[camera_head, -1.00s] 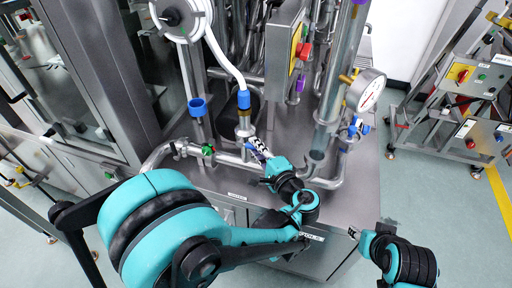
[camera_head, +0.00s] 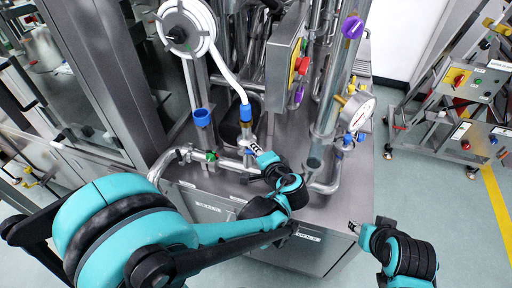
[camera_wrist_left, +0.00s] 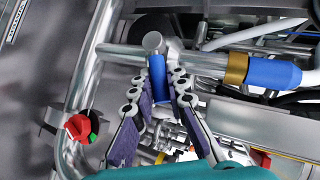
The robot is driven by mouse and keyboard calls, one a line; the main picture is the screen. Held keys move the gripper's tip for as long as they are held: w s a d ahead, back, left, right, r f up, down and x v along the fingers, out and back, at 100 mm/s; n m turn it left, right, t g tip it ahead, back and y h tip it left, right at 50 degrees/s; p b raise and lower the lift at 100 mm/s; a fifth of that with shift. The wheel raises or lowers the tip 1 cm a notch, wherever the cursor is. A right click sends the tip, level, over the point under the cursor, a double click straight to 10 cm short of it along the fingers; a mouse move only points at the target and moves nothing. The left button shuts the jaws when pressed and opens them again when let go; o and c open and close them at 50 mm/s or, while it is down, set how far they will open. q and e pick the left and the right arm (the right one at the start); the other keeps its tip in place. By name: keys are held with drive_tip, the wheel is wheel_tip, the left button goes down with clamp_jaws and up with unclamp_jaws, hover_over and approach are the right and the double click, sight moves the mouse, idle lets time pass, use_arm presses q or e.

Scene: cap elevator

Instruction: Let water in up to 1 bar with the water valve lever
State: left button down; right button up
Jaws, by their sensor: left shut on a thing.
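The blue water valve lever (camera_wrist_left: 157,72) hangs from a metal valve on a pipe in the left wrist view. My left gripper (camera_wrist_left: 160,100) is shut on this lever, with its two jointed fingers on either side of it. In the head view my left gripper (camera_head: 255,151) is at the pipe below the blue hose fitting (camera_head: 245,113) and hides the lever. The round white pressure gauge (camera_head: 359,112) is on the right of the clear column (camera_head: 325,122); its needle is too small to read. My right gripper (camera_head: 355,228) is off the front right corner of the bench.
A blue funnel-like cup (camera_head: 201,117) and a green valve handle (camera_head: 211,156) are left of my left gripper. A red knob (camera_wrist_left: 77,128) shows in the left wrist view. A control box (camera_head: 286,62) is above the steel bench (camera_head: 345,195).

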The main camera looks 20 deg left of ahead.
use_arm(q)
drive_tip(key=shift+a+r+h+p, duration=0.1)
drive_tip(key=shift+r+h+p, duration=0.15)
drive_tip(key=shift+h+p, duration=0.2)
drive_tip(key=c, duration=1.5)
unclamp_jaws()
drive_tip(key=v, duration=1.2)
drive_tip(key=shift+w, duration=0.1)
